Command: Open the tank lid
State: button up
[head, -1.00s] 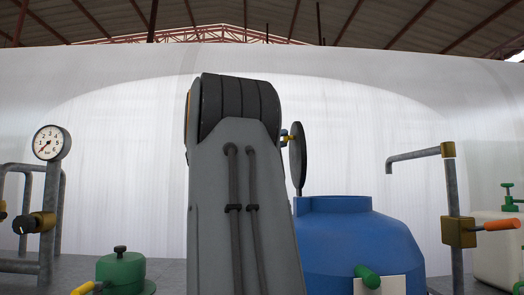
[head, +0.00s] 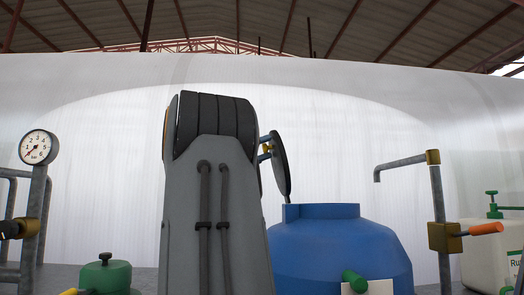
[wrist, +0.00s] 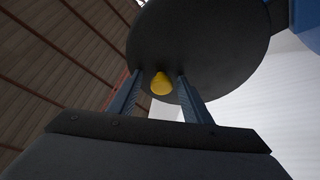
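The tank (head: 335,245) is blue with a wide raised neck and stands right of my arm in the head view. Its lid (head: 281,165) is a dark round disc, swung up at the neck's left edge, standing steeply with its top leaning left. A yellow knob (head: 267,149) sticks out from the lid's face toward my gripper (head: 264,147). In the wrist view, the lid (wrist: 205,45) fills the upper middle. The yellow knob (wrist: 161,84) lies between the two blue fingers of my gripper (wrist: 160,76), with gaps on both sides. My gripper is open; my arm partly hides it in the head view.
A bent grey pipe with an orange-handled valve (head: 447,236) stands right of the tank. A white container (head: 490,255) is farther right. A gauge (head: 38,147) on piping and a green vessel (head: 106,275) are at left. A pale wall (head: 350,130) stands behind.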

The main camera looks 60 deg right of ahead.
jog(key=v, duration=0.8)
dwell(0.6)
